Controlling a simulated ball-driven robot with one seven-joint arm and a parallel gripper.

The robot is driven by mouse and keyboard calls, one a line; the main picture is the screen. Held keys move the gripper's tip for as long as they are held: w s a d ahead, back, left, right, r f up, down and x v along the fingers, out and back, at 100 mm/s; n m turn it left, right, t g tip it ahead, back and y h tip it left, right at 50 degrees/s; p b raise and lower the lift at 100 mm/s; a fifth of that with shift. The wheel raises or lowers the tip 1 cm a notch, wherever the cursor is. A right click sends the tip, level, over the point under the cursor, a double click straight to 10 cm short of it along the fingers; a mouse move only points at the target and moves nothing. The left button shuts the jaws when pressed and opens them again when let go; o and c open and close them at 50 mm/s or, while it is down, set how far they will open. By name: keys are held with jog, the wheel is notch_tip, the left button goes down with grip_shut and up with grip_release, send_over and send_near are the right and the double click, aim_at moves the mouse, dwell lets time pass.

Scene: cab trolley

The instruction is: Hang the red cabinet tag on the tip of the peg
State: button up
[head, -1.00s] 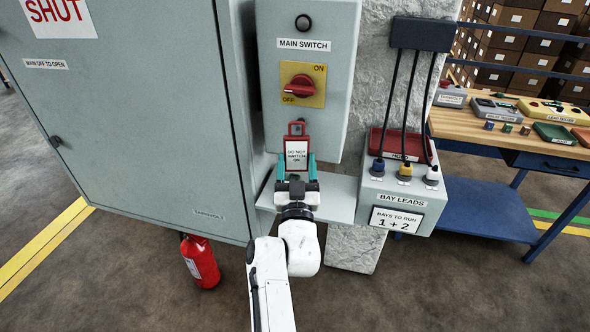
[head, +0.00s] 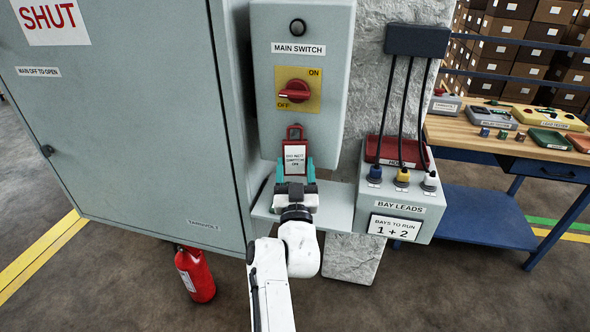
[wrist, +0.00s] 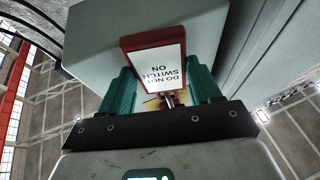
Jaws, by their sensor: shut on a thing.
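The red cabinet tag (head: 295,156), with a white panel reading DO NOT SWITCH ON, is upright in front of the lower part of the main switch box (head: 333,105). My gripper (head: 295,166), with teal fingers, is shut on it from below. The tag (wrist: 152,62) also shows between my fingers (wrist: 162,88) in the wrist view, its lettering upside down. The tag has an open loop at its top in the head view. A small metal rod end (wrist: 171,98) shows near the fingers in the wrist view; I cannot tell whether it is the peg.
A red rotary switch (head: 295,91) sits above the tag. A grey shelf (head: 335,205) lies around my wrist. The cabinet door (head: 130,120) stands left, the bay leads box (head: 405,215) right. A fire extinguisher (head: 196,275) is low left; a workbench (head: 470,135) is far right.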

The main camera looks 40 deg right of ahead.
jog(key=o, duration=1.1)
jog(key=shift+b+v, duration=1.6)
jog(key=shift+v, duration=3.8)
jog(key=shift+f, duration=0.1)
